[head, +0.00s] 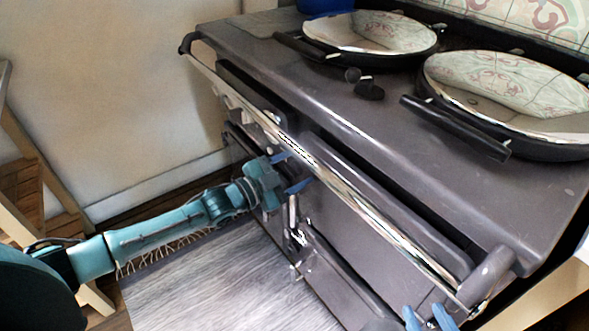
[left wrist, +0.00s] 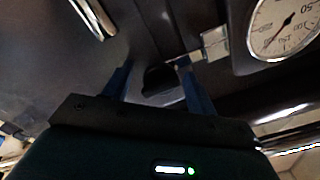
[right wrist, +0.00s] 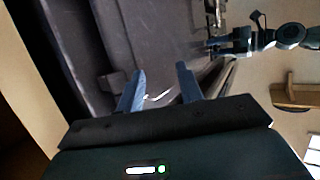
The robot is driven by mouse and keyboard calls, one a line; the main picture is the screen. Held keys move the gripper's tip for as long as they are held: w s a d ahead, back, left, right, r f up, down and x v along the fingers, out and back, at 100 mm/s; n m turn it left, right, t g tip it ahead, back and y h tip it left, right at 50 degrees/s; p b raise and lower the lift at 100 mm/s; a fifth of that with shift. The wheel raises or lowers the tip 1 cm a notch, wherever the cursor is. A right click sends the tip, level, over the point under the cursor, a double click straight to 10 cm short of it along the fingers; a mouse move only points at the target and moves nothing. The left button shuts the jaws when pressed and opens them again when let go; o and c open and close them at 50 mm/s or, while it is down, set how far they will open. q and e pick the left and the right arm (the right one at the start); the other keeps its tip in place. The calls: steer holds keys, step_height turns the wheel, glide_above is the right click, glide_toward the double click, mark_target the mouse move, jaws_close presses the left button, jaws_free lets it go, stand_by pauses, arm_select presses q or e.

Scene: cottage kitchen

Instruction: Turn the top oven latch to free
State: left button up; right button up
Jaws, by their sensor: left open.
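My left gripper (head: 296,171) is at the oven front, below the chrome rail, with its blue fingers apart. In the left wrist view a dark, rounded piece (left wrist: 160,78), probably the top oven latch, shows between the open fingers (left wrist: 157,82); I cannot tell whether they touch it. In the head view the rail and gripper hide that spot. The dark grey oven (head: 400,215) has its front doors closed as far as I see. My right gripper (head: 428,318) is at the lower right near the rail's end; in the right wrist view its fingers (right wrist: 158,82) are open and empty.
The chrome rail (head: 345,193) runs along the whole oven front. A metal lower latch (head: 292,215) sits just below my left gripper. A round gauge (left wrist: 285,25) is beside the left gripper. A wooden ladder-like stand (head: 30,175) is at the left.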

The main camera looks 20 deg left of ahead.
arm_select(q)
steer(key=shift+c, duration=0.5)
jaws_close()
